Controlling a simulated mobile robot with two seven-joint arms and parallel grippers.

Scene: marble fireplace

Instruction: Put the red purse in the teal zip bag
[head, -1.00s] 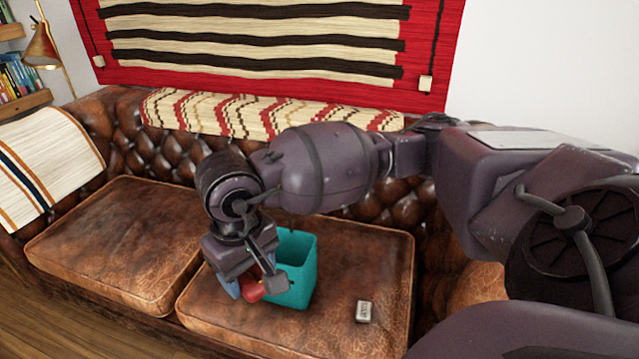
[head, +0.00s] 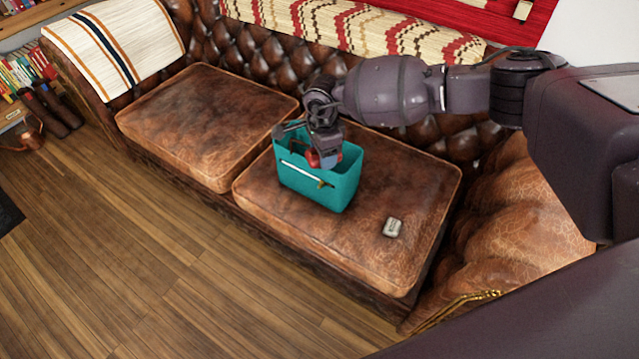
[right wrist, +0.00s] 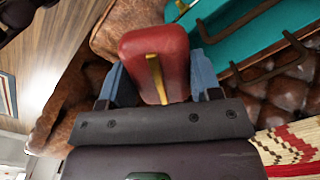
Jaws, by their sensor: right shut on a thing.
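The teal zip bag (head: 310,189) stands upright and open on the right seat cushion of a brown leather sofa, with a pale zip line on its front. My right gripper (head: 326,160) overlaps the bag's top in the head view. It is shut on the red purse (head: 338,155), which is mostly hidden there. In the right wrist view the red purse (right wrist: 158,52), with a yellow strip, sits between the blue fingers (right wrist: 160,85). The bag (right wrist: 255,40) shows beside it at upper right. I cannot tell whether the purse is inside the rim. My left gripper is not in view.
A small metal box (head: 393,227) lies on the right cushion (head: 410,180) beside the bag. The left cushion (head: 205,120) is clear. The sofa's tufted back rises behind the bag, and wooden floor (head: 180,270) lies open in front.

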